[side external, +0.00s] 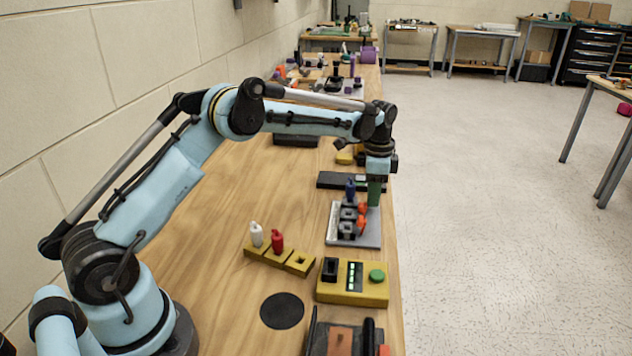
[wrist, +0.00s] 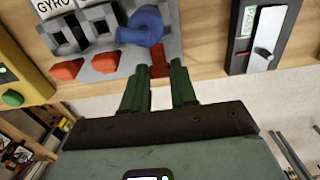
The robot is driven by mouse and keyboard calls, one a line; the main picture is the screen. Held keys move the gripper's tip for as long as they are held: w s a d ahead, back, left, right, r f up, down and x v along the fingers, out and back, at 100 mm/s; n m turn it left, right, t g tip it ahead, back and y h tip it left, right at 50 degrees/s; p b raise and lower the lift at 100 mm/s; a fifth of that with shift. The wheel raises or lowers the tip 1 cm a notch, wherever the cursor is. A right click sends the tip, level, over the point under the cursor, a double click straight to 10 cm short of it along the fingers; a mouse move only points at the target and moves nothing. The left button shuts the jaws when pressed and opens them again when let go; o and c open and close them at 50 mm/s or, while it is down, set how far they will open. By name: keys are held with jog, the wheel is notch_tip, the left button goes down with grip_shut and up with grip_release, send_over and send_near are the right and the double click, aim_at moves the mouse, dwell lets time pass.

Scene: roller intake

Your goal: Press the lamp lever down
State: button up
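A grey plate (side external: 370,239) carries a row of black switch housings (wrist: 68,40) with red levers. In the wrist view, one red lever (wrist: 66,70) is at the left and another (wrist: 105,63) beside it. A third red piece (wrist: 160,71) shows between my fingertips. A blue peg-like piece (wrist: 146,24) covers the housing above it. One label reads "GYRO"; I see no lamp label, so I cannot tell which lever is the lamp's. My gripper (wrist: 159,72) has two green fingers, apart, pointing down at the plate's far end; contact is unclear.
A black panel (wrist: 258,40) with a white slider lies right of the plate in the wrist view. A yellow box (side external: 330,292) with a green button stands nearer. White and red pegs (side external: 277,240) stand in a yellow holder at left. The table edge is close on the right.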

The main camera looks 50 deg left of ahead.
grip_shut()
jog(key=shift+w+d+f+g+y, duration=0.2)
jog(key=shift+w+g+y, duration=0.05)
jog(key=shift+g+y, duration=0.25)
jog(key=shift+w+d+f+g+y, duration=0.15)
jog(key=shift+w+f+g+y, duration=0.05)
jog(key=shift+g+y, duration=0.3)
jog(key=o, duration=0.5)
grip_release()
jog(key=shift+r, duration=0.15)
